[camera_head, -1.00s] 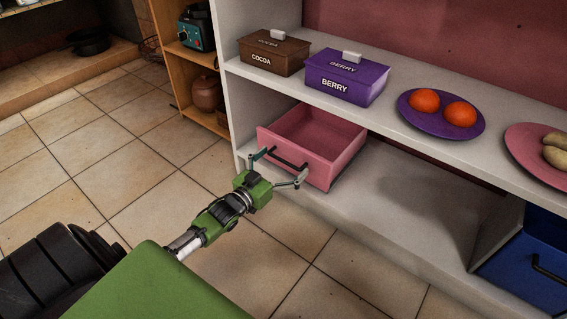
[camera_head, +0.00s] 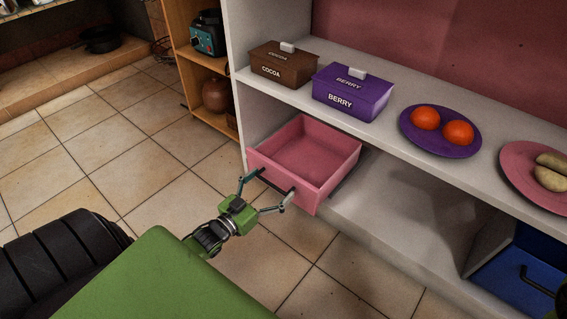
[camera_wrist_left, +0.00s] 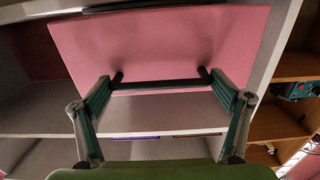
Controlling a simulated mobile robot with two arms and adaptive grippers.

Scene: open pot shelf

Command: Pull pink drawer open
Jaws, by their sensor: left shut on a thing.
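The pink drawer (camera_head: 308,157) sticks out of the lower left compartment of the white shelf and its empty inside shows from above. Its dark bar handle (camera_head: 276,183) is on the front face. My left gripper (camera_head: 277,185) is at this handle, its two fingers set wide along the bar and shut on it. In the left wrist view the pink front (camera_wrist_left: 165,45) fills the upper middle. The handle (camera_wrist_left: 162,85) runs between the two fingers (camera_wrist_left: 165,92) there. My right gripper is not in view.
On the upper board stand a brown COCOA box (camera_head: 283,66), a purple BERRY box (camera_head: 350,93), a purple plate (camera_head: 408,125) with two oranges and a pink plate (camera_head: 520,180). A blue drawer (camera_head: 510,278) is at lower right. Tiled floor in front is clear.

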